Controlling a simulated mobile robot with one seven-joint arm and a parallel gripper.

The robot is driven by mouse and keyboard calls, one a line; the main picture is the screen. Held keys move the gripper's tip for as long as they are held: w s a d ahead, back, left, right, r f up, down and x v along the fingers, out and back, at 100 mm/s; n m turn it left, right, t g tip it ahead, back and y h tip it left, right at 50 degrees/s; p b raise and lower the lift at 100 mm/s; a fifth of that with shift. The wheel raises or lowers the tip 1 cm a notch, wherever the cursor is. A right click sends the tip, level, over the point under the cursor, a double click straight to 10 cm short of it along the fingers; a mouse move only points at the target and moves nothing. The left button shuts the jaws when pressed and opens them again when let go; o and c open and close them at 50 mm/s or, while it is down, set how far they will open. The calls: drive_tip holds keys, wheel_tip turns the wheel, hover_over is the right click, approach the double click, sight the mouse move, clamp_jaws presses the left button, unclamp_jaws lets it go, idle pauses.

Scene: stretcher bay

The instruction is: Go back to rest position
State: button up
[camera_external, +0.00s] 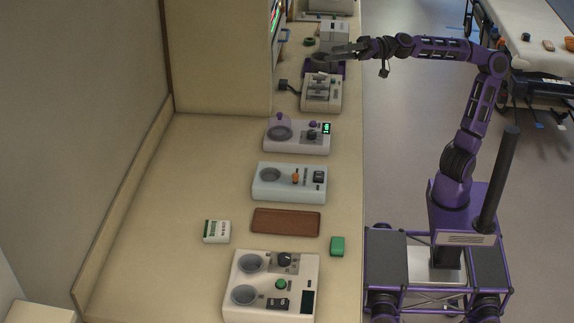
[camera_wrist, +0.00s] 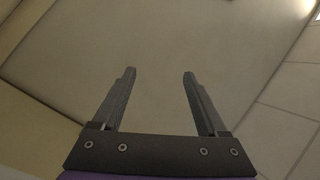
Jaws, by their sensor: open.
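My gripper (camera_external: 346,52) is at the end of my outstretched purple arm, over the far part of the counter in the external view. It points left, above the devices there. In the wrist view my gripper (camera_wrist: 159,74) has its two dark fingers spread wide apart with nothing between them. My mobile base stands on the floor at the right of the counter.
A long beige counter (camera_external: 150,210) holds a white device with two round wells (camera_external: 310,262), a pale blue device (camera_external: 262,193), a brown pad (camera_external: 286,222), a green block (camera_external: 337,246) and a small white box (camera_external: 216,231). A stretcher (camera_external: 520,22) stands back right. Floor (camera_external: 400,160) between is clear.

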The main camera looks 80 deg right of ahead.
drive_tip(key=s+a+f+n+g, duration=0.25)
drive_tip(key=s+f+n, duration=0.2)
drive_tip(key=s, duration=0.25)
drive_tip(key=s+d+f+g+h+p, duration=0.2)
drive_tip(key=s+f+g+h, duration=0.2)
drive_tip(key=f, duration=0.7)
drive_tip(key=s+d+f+g+h+p, duration=0.2)
drive_tip(key=s+f, duration=0.6)
drive_tip(key=f, duration=0.4)
drive_tip(key=shift+s+d+f+g+h, duration=0.3)
drive_tip(key=shift+d+g+h, duration=0.25)
drive_tip(key=shift+g+h, duration=0.65)
wheel_tip(320, 180, down, 12)
drive_tip(key=b, duration=1.2)
